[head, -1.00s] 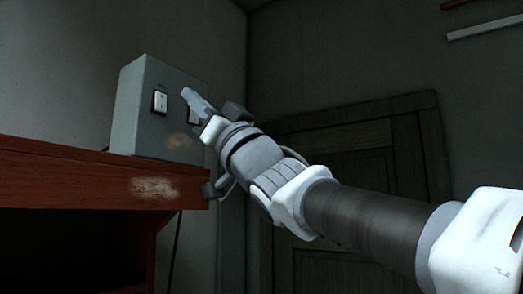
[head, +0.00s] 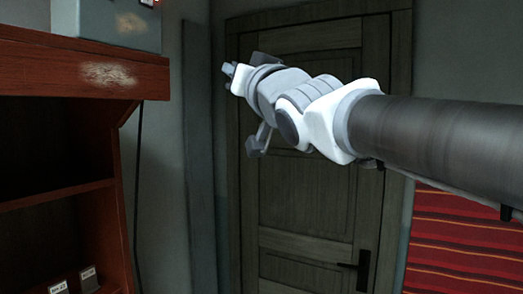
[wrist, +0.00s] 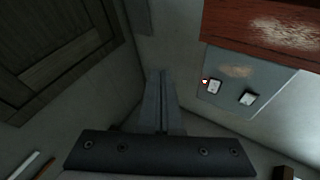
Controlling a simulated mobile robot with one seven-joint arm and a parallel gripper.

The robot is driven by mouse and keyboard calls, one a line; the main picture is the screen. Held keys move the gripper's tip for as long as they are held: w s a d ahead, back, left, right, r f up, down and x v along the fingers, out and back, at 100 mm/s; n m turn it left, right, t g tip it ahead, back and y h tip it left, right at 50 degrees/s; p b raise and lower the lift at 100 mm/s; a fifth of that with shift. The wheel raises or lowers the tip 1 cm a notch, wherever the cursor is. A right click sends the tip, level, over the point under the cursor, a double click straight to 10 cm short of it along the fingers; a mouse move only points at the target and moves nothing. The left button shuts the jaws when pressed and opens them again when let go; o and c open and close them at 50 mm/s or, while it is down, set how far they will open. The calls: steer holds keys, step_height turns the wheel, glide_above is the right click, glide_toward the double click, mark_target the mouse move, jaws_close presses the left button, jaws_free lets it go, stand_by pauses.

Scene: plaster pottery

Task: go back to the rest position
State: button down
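My gripper (head: 228,72) is in the upper middle of the head view, at the end of my raised arm, in front of the dark door. It is to the right of the grey switch box (head: 105,22) and apart from it. In the wrist view my gripper's two fingers (wrist: 160,85) lie side by side with only a thin line between them; they look shut and hold nothing. The switch box also shows in the wrist view (wrist: 232,98), with two switches and a small red light (wrist: 205,82).
The red-brown wooden shelf unit (head: 60,70) stands at the left, with the box on top and small labelled items (head: 88,278) low inside. A dark wooden door (head: 300,215) is behind my arm. A red striped cloth (head: 465,245) is at the lower right.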

steer(key=s+d+f+m+g+h, duration=0.1)
steer(key=d+f+g+h, duration=0.2)
steer(key=f, duration=0.5)
steer(key=s+d+f+m+h+b, duration=0.1)
steer(key=s+d+f+h, duration=0.15)
steer(key=d+f, duration=0.45)
steer(key=d+f+m+g+h, duration=0.1)
steer(key=d+f+g+h, duration=0.15)
steer(key=f, duration=0.55)
steer(key=s+d+f+g+h, duration=0.1)
steer(key=s+d+f+g, duration=0.2)
steer(key=s+f, duration=0.6)
steer(key=s+d+f+g+h+b, duration=0.1)
steer(key=s+d+f+g, duration=0.2)
steer(key=s+f, duration=0.6)
step_height(320, 180, down, 5)
steer(key=shift+r+g, duration=0.1)
steer(key=shift+g, duration=0.95)
steer(key=shift+d, duration=0.1)
